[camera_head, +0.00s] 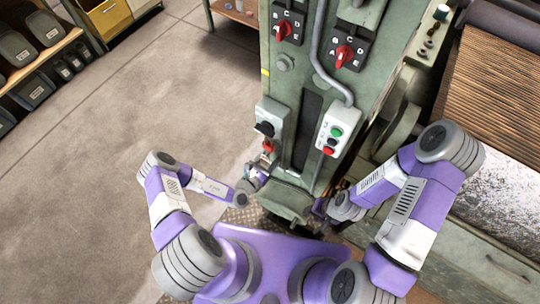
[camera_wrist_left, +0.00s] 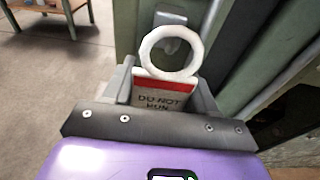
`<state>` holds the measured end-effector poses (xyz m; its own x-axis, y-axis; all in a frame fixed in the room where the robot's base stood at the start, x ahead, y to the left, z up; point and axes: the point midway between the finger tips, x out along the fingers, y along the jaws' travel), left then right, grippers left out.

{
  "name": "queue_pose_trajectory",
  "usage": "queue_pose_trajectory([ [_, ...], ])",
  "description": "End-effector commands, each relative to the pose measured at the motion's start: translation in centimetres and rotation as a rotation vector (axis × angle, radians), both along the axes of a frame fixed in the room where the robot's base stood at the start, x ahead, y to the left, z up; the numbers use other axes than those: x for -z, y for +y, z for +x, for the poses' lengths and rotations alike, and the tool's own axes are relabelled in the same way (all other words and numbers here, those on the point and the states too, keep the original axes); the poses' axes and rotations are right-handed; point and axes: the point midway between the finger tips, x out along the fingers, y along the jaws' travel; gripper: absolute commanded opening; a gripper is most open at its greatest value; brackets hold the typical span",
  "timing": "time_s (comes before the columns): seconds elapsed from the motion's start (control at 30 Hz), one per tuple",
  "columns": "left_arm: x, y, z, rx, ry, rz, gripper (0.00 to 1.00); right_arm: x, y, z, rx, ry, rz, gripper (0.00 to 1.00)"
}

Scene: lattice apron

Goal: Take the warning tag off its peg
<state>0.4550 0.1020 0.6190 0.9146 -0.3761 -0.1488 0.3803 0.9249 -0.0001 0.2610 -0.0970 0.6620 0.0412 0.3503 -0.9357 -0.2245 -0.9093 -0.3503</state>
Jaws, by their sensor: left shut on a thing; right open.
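The warning tag (camera_wrist_left: 163,97) is white with a red band and dark lettering reading "DO NOT RUN", and has a white ring (camera_wrist_left: 171,52) at its top. In the left wrist view it stands upright between the fingers of my left gripper (camera_wrist_left: 170,88), which is shut on it. A pale grey fitting (camera_wrist_left: 170,19) on the green machine shows behind the ring; I cannot tell whether the ring is around a peg. In the head view my left gripper (camera_head: 262,168) is at the machine's front, below a black knob. My right gripper (camera_head: 320,209) is open and empty, low by the machine.
The green machine (camera_head: 301,75) carries red rotary switches, a black-knob box (camera_head: 267,127) and a white button box (camera_head: 333,136). A grey conduit (camera_head: 318,55) runs down its face. Open floor (camera_head: 130,100) is at left.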

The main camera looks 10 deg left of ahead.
Motion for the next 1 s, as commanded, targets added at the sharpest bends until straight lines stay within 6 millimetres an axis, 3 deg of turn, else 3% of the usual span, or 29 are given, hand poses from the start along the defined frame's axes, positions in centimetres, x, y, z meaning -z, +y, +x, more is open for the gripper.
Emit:
queue_pose_trajectory([
  [1.0, 0.0, 2.0, -4.8, 0.000, 0.001, -0.001, 0.25, -2.1, 0.0, 0.0, 0.000, 0.000, 0.000, 0.43],
])
